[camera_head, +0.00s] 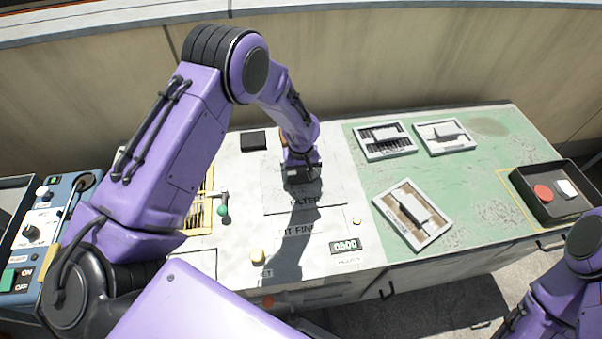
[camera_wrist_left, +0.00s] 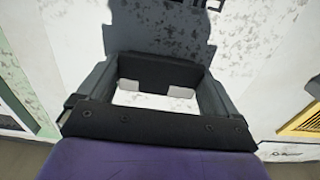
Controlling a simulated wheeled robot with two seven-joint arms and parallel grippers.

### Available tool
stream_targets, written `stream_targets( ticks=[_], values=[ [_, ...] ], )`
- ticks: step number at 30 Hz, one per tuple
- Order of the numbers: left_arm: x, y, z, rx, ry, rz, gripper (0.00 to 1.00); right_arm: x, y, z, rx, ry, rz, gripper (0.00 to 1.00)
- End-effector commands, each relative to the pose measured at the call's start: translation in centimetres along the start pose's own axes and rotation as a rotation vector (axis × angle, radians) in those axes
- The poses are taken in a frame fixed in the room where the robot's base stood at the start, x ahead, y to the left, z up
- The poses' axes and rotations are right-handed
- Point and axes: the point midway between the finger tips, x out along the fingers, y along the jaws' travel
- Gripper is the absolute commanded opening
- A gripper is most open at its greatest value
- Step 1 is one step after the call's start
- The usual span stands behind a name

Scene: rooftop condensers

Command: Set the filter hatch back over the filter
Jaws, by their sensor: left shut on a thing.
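The filter hatch (camera_head: 335,190) looks like a pale flat panel in the white worktop, with the lettering "FILTER" by its front edge. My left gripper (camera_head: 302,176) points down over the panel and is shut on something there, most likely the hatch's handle. The handle is hidden by the gripper in the head view. In the left wrist view my left gripper (camera_wrist_left: 155,88) shows two light pads over a pale surface. I cannot tell if the panel lies flush or slightly raised. The filter under it is not visible. My right gripper is out of view.
A green mat area holds several framed pieces, one (camera_head: 413,213) near the front. A black tray (camera_head: 555,192) with red and white buttons stands at right. A black block (camera_head: 253,141), a green-knobbed lever (camera_head: 223,210) and a display (camera_head: 345,245) surround the panel.

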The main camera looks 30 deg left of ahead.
Motion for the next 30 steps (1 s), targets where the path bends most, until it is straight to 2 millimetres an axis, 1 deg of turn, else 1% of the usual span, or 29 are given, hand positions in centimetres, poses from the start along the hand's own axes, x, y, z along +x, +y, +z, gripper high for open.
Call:
stream_targets(
  ticks=[4, 5, 11, 14, 17, 21, 24, 27, 30],
  values=[
    [0.1, 0.0, 0.0, 0.000, 0.001, 0.000, 0.48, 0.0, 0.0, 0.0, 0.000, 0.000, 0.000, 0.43],
    [0.1, 0.0, 0.0, 0.000, 0.001, 0.000, 1.00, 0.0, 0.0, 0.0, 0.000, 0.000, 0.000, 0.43],
    [0.2, 0.0, 0.0, 0.000, 0.000, 0.000, 1.00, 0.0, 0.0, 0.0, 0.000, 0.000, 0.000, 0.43],
    [-0.3, 0.1, -0.1, 0.000, 0.002, 0.001, 1.00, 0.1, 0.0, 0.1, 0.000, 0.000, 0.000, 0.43],
    [-2.0, 0.1, -0.1, 0.000, 0.004, 0.002, 1.00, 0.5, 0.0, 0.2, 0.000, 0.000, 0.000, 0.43],
    [-5.5, 0.1, -0.1, 0.000, 0.005, 0.003, 1.00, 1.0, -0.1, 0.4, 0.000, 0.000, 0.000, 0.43],
    [-7.7, 0.1, -0.1, 0.000, 0.004, 0.002, 1.00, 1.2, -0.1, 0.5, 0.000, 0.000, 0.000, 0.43],
    [-9.3, 0.0, -0.1, 0.001, 0.003, 0.001, 1.00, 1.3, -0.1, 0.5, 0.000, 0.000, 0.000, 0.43],
    [-10.2, 0.0, 0.0, 0.000, 0.001, 0.000, 1.00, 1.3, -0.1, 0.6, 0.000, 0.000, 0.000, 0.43]
  ],
)
